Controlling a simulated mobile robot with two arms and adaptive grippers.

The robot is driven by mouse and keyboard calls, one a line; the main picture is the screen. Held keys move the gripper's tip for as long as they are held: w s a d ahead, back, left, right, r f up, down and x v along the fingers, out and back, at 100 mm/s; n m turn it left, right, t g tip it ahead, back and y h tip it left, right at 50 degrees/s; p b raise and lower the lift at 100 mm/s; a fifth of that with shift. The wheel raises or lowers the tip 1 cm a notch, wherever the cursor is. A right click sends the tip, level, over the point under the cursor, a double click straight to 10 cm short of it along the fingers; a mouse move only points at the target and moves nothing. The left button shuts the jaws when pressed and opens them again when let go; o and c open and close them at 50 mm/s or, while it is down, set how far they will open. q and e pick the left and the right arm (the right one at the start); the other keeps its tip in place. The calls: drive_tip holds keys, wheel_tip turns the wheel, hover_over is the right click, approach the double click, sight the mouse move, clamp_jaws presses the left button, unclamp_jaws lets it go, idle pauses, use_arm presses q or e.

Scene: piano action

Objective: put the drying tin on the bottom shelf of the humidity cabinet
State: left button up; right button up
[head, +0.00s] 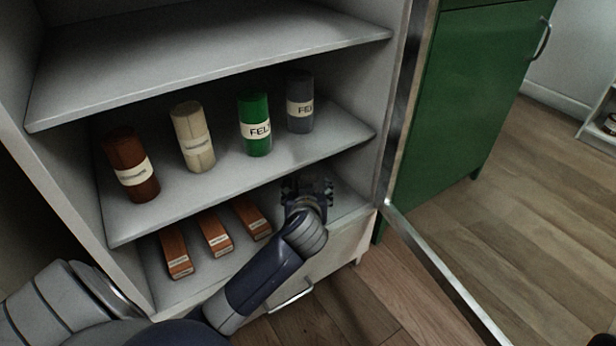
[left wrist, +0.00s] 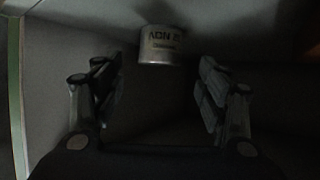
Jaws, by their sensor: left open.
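The humidity cabinet (head: 95,218) stands open in the head view. My left gripper (head: 307,186) reaches into its bottom shelf space at the right. In the left wrist view my left gripper (left wrist: 158,100) is open, its two fingers wide apart. A small pale tin (left wrist: 162,45) with dark lettering, likely the drying tin, stands in the dim space just beyond the fingertips, roughly centred between them and apart from both. In the head view the tin cannot be made out behind my gripper. The bottom shelf (head: 345,199) shows bare beside my gripper.
Several orange-brown boxes (head: 214,233) lie on the bottom shelf left of my gripper. The middle shelf (head: 228,182) above holds several labelled rolls (head: 194,137). The open glass-like door (head: 440,262) and a green cabinet (head: 465,100) are on the right.

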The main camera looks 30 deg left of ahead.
use_arm(q)
drive_tip(key=shift+p+v, duration=0.7)
drive_tip(key=shift+v, duration=1.7)
